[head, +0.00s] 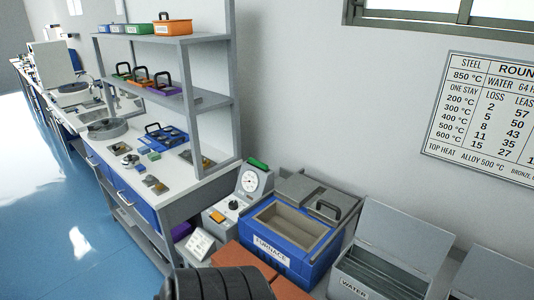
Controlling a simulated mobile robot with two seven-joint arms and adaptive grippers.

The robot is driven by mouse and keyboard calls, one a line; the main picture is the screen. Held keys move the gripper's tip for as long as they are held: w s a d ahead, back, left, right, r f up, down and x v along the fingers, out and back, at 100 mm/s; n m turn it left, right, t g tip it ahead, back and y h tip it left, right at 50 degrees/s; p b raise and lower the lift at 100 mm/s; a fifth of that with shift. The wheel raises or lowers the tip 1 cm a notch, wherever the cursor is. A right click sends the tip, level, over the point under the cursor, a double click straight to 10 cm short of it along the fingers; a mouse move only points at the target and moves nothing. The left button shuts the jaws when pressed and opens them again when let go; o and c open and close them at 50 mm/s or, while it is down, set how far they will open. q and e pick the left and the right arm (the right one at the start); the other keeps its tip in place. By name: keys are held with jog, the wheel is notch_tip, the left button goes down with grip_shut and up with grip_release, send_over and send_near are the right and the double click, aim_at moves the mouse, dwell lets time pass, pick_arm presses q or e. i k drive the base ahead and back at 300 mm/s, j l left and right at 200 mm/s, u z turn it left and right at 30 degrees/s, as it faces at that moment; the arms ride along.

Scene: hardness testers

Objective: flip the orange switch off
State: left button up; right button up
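The orange switch (217,217) is on the front of a small grey control box (226,208), beside a dark knob (233,205). The box stands left of the blue furnace (290,239). The switch is small in the head view, and I cannot tell which way it is tipped. Neither of my grippers shows in this view.
A round gauge (249,181) stands behind the control box. A small sign (201,244) is in front of it, and reddish-brown blocks (245,259) lie before the furnace. A water tank (378,262) stands to the right. A shelved workbench (170,184) runs along the left.

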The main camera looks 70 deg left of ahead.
aim_at(215, 215)
jog(key=u, duration=1.8)
